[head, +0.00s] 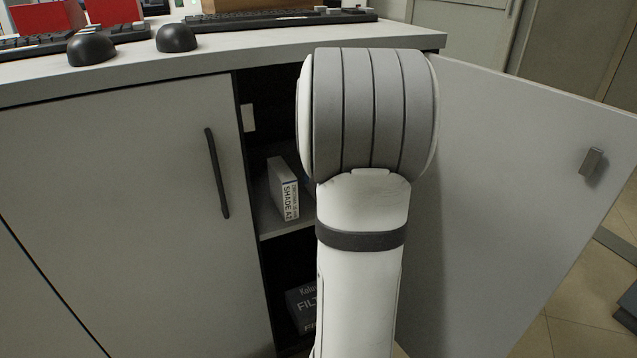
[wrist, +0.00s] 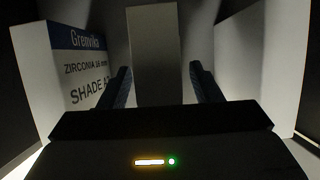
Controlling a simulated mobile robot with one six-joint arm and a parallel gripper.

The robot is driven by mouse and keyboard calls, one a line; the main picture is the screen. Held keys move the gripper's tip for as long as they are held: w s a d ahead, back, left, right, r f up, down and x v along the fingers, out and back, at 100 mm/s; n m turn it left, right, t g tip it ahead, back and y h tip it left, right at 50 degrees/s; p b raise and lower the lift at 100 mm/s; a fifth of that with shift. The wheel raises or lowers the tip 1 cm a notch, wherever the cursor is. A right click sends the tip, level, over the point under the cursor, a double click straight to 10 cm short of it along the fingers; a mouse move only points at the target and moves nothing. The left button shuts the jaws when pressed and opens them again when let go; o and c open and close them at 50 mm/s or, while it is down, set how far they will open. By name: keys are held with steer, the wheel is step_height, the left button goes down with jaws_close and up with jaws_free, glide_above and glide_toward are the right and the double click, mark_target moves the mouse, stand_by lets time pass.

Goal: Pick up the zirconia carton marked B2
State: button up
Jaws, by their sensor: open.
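In the wrist view, my gripper (wrist: 159,74) is open. Its two dark fingers stand either side of a plain pale carton (wrist: 153,45), which rises between them. No marking shows on its near face, so I cannot tell whether it is B2, or whether the fingers touch it. To the left stands a white carton (wrist: 85,68) with a blue Grenvika band, reading zirconia 16 mm, shade A2 or similar, its end cut off by a finger. In the head view, a shade A2 carton (head: 283,188) stands on the shelf; my arm hides the gripper and the shelf's right part.
The shelf (head: 275,222) is inside a cabinet, its right door (head: 530,180) swung open and left door (head: 120,210) shut. A dark filter box (head: 303,307) sits below. A pale upright surface (wrist: 265,65) flanks the gripper's right; I cannot tell if it is a carton.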

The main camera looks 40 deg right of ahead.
jaws_close()
steer(key=shift+r, duration=0.1)
stand_by(0.4)
steer(key=shift+r, duration=0.15)
